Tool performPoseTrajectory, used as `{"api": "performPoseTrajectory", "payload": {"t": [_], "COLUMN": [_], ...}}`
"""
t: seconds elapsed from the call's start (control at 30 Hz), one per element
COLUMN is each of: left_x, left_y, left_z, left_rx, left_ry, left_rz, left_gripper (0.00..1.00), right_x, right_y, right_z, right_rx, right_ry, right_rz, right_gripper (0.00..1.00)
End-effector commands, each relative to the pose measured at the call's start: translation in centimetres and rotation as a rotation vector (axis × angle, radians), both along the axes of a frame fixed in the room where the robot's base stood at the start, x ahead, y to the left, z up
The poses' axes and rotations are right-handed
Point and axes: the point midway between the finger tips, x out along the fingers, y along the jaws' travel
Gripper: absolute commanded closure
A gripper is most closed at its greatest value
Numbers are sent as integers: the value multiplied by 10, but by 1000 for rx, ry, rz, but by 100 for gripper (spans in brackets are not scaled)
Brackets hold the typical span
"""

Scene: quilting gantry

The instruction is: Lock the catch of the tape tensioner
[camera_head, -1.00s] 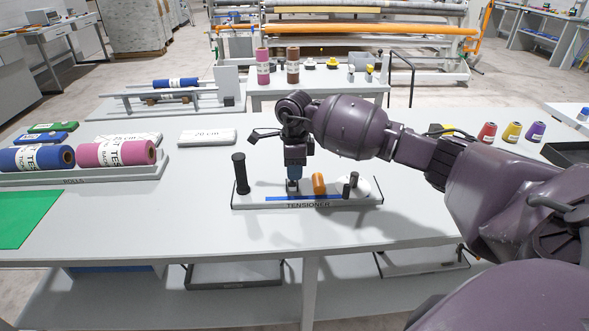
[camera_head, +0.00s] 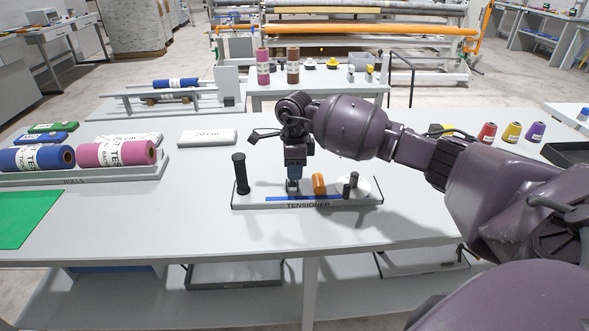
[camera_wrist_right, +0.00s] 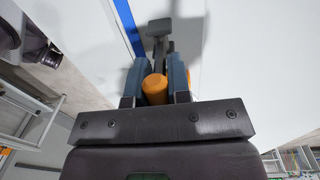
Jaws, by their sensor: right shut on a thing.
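The tape tensioner (camera_head: 250,203) is a low grey base labelled TENSIONER on the table. A black upright post (camera_head: 241,173) stands at its left end, and a blue tape (camera_head: 275,198) lies along it. An orange cylinder (camera_head: 318,184) stands near its middle, with black pegs and a white disc (camera_head: 364,188) at the right. My right gripper (camera_head: 293,185) points down at the base, just left of the orange cylinder. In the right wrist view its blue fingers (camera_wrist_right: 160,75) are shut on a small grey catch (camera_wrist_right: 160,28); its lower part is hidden. My left gripper is out of view.
A rolls tray (camera_head: 95,178) with blue and pink rolls is at the left, beside a green mat (camera_head: 25,218). A 20 cm white block (camera_head: 207,137) lies behind. Coloured spools (camera_head: 512,131) stand at the right. The table's front is clear.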

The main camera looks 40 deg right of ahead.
Motion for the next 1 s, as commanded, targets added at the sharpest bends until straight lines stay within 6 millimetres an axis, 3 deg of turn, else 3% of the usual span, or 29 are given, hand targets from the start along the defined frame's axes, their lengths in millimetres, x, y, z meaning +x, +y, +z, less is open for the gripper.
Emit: {"api": "performPoseTrajectory", "payload": {"t": [0.37,0.4,0.57,0.87,1.0], "left_x": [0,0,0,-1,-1], "left_y": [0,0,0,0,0], "left_z": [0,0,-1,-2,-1], "left_rx": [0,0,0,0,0], "left_ry": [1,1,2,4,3], "left_rz": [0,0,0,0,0], "left_gripper": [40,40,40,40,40], "right_x": [-1,-1,0,0,1], "right_y": [0,0,0,0,-1], "right_z": [-1,-2,-1,2,14], "right_rx": [0,0,0,0,-1], "right_ry": [3,3,2,0,-2], "right_rz": [2,2,1,1,2], "right_gripper": [100,77,56,56,56]}}
